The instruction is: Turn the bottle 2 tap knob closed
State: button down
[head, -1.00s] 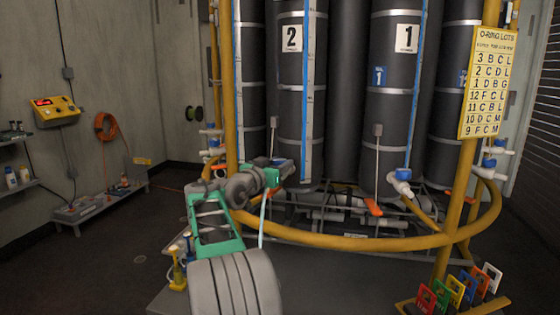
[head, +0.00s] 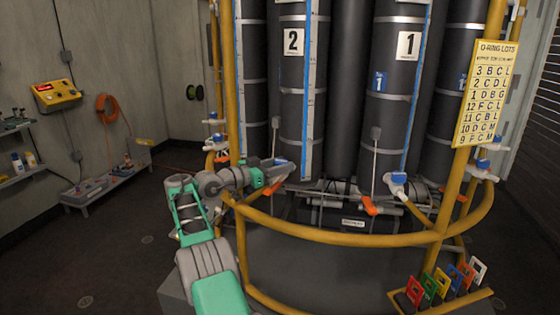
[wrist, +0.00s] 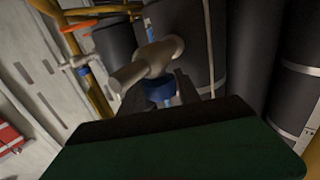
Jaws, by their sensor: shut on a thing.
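Bottle 2 (head: 291,100) is a tall dark cylinder with a white "2" label, left of centre in the head view. Its tap is low on the front, at the end of my arm. In the wrist view the tap is a grey pipe fitting (wrist: 146,66) with a blue knob (wrist: 158,90) below it. My gripper (head: 280,170) is at this tap in the head view and hides most of it. In the wrist view the dark fingers of my gripper (wrist: 160,98) stand on both sides of the blue knob, shut on it.
A yellow rail (head: 350,239) curves around the front of the bottles, close under my forearm. A yellow post (head: 229,80) stands just left of bottle 2. Bottle 1 (head: 391,115) with its own tap (head: 396,181) is to the right. Coloured tags (head: 428,287) stand at lower right.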

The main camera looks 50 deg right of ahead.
jog(key=shift+s, duration=0.1)
dwell(0.3)
jog(key=c, duration=1.2)
grip_release()
jog(key=shift+d, duration=0.1)
jog(key=shift+c, duration=0.2)
jog(key=shift+o, duration=0.8)
jog(key=shift+s+d, duration=0.1)
jog(key=shift+s, duration=0.05)
jog(key=shift+o, duration=1.1)
jog(key=shift+w, duration=0.2)
jog(key=shift+f+t+b, duration=0.2)
jog(key=shift+t+b, duration=0.1)
jog(key=shift+b, duration=0.85)
